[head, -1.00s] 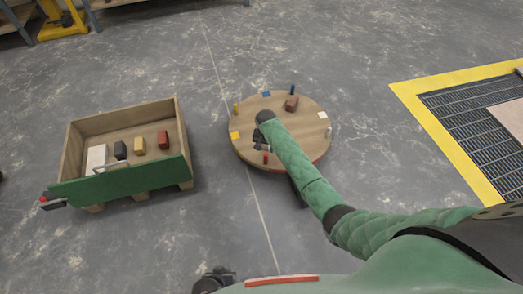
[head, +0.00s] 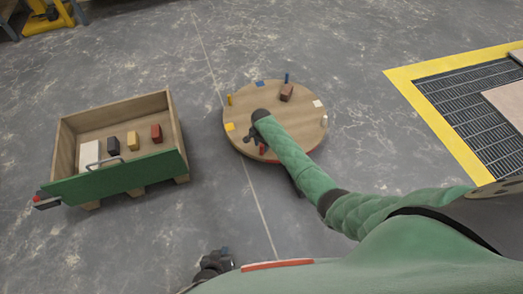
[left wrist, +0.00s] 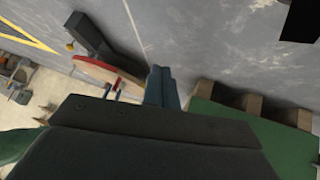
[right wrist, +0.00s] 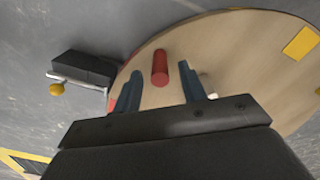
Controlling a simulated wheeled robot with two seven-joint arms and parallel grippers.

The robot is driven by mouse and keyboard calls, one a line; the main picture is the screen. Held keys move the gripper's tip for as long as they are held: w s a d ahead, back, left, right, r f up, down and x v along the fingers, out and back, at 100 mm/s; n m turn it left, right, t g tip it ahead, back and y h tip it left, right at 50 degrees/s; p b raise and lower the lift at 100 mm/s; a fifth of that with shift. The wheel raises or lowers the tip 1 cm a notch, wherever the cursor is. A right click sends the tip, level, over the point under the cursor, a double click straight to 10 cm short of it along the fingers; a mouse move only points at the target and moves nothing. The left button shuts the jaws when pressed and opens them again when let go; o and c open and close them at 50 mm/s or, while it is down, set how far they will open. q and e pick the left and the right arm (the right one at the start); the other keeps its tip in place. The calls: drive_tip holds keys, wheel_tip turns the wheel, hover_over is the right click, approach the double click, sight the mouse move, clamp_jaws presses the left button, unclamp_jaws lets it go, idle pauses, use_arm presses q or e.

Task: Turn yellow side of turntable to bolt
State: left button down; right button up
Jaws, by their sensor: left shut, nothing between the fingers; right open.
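The turntable (head: 290,125) is a round wooden disc with coloured patches and pegs around its rim. Its yellow patch (head: 229,127) is at the left rim, with a yellow peg (head: 229,99) above it. The red peg (head: 262,150) is at the near rim. My right gripper (right wrist: 162,85) is open over the disc, with the red peg (right wrist: 160,68) showing between and beyond its fingertips. The bolt (right wrist: 78,82), metal with a yellow knob, sits by a black block at the disc's edge; my right arm mostly hides it in the head view. My left gripper (head: 214,264) is shut and empty, low at the near side.
A wooden crate cart (head: 115,175) with a green front holds several blocks, left of the turntable. A yellow-framed floor grate (head: 440,110) is at the right. Bare floor lies between cart and turntable.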

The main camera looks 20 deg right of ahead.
sight(261, 150)
wheel_tip(261, 150, down, 2)
drive_tip(key=shift+f, duration=0.1)
drive_tip(key=shift+f+b, duration=0.35)
drive_tip(key=shift+f, duration=0.45)
use_arm(q)
drive_tip(key=w+r+t, duration=0.2)
drive_tip(key=w+r, duration=0.4)
drive_tip(key=shift+d+t, duration=0.4)
use_arm(e)
drive_tip(key=shift+f, duration=0.2)
clamp_jaws()
